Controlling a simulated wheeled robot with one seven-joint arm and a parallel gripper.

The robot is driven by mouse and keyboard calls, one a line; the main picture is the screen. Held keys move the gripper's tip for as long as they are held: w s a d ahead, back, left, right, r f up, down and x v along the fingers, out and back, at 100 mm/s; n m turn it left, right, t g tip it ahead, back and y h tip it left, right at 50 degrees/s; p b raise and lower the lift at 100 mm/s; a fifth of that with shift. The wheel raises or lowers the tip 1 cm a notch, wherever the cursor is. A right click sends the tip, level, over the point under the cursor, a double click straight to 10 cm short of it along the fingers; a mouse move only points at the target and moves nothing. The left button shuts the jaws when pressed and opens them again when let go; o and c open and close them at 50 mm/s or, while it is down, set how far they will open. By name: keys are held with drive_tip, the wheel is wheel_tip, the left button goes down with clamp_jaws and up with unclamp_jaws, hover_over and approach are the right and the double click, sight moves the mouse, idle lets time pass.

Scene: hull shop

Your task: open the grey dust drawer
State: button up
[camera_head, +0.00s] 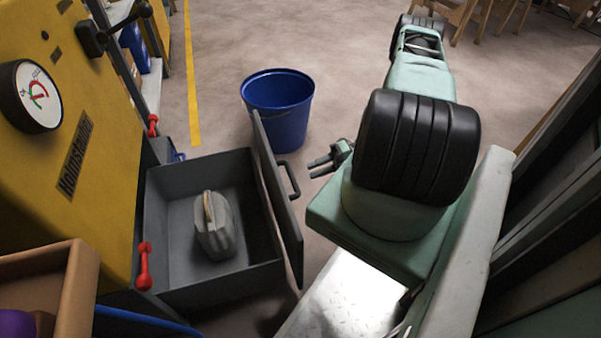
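The grey dust drawer (168,215) is pulled out from the yellow machine at the left. Its front panel (277,195) stands upright and carries a dark handle (290,181). Part of my gripper is hidden behind my arm.
A blue bucket (278,108) stands on the floor just behind the drawer. A brown box (50,285) is at the lower left. The floor beyond the bucket is clear.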

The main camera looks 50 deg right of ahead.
drive_tip(key=p+v, duration=0.1)
drive_tip(key=v, duration=0.8)
